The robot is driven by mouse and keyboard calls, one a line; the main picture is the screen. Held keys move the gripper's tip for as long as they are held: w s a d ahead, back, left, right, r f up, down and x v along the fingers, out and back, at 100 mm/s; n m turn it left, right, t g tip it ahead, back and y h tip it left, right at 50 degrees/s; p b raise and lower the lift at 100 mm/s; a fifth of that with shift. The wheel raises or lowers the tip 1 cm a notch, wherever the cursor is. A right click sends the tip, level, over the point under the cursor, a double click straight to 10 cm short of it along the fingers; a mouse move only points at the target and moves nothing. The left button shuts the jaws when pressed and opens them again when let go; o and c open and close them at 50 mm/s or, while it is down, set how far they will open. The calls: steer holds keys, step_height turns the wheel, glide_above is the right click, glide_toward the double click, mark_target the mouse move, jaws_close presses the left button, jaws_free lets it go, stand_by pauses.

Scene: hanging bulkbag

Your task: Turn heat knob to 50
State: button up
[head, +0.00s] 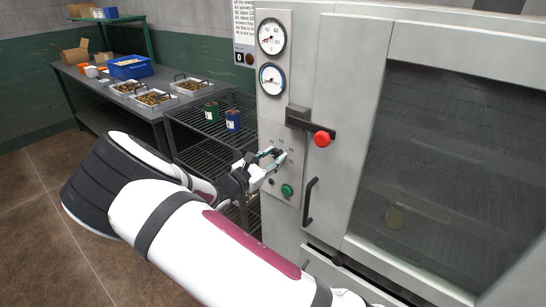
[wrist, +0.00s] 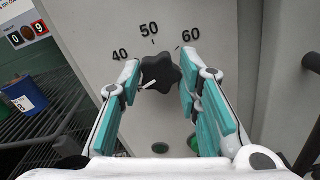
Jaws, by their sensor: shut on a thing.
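The heat knob (wrist: 161,72) is a black, star-shaped knob on the grey control panel (wrist: 205,30). The printed numbers 40, 50 and 60 arc above it in the wrist view, with 50 at its top. A white mark on the knob's lower left points down and left, below the 40. My gripper (wrist: 157,82) has a teal-padded finger on each side of the knob and is shut on it. In the head view my gripper (head: 272,158) is at the panel and mostly hides the knob.
A green button (head: 287,190) sits below the knob. A red-ended door latch (head: 320,138) and a black handle (head: 310,202) stick out to the right. Two gauges (head: 271,37) are above. A wire rack with cans (head: 233,120) stands left.

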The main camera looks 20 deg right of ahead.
steer(key=m+p, duration=0.2)
steer(key=m, duration=0.3)
steer(key=shift+s, duration=0.1)
steer(key=m+p, duration=0.2)
steer(key=m, duration=0.3)
steer(key=shift+m+p, duration=0.4)
steer(key=m+p, duration=0.3)
steer(key=m, duration=0.3)
steer(key=shift+f, duration=0.1)
steer(key=shift+f+m+p, duration=0.15)
steer(key=shift+m+p, duration=0.9)
steer(key=shift+m, duration=1.45)
steer(key=o, duration=1.1)
steer(key=shift+o, duration=0.2)
